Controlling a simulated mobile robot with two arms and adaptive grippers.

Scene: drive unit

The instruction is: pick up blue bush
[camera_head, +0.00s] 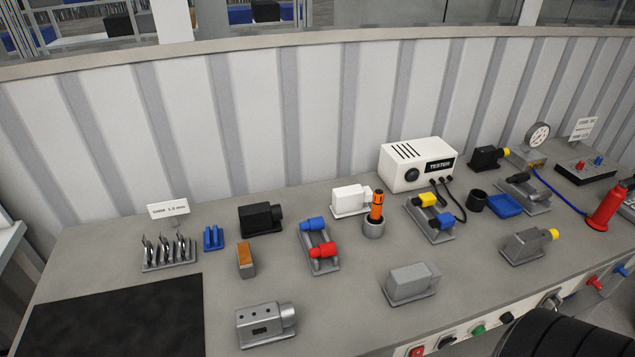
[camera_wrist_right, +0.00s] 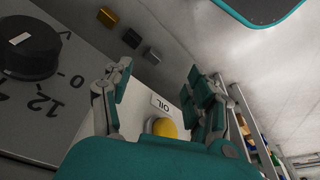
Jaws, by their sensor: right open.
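A blue bush (camera_head: 312,224) lies on a grey two-slot holder (camera_head: 321,262), behind a red bush (camera_head: 323,250). Another blue bush-like piece (camera_head: 442,219) lies beside a yellow one (camera_head: 426,200) on a second grey holder, to the right. Which blue one the task means, I cannot tell. My right gripper (camera_wrist_right: 155,85) is open in the right wrist view, its fingers apart with no blue bush between them. No gripper shows in the head view, so its distance from the bushes cannot be told there.
The bench also holds a white tester box (camera_head: 417,165), an orange-handled tool (camera_head: 377,205) in a cup, a blue block (camera_head: 213,238) and several grey housings. A dark mat (camera_head: 115,318) lies front left. The wrist view shows a yellow button (camera_wrist_right: 163,128) by an OIL label and a black knob (camera_wrist_right: 28,48).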

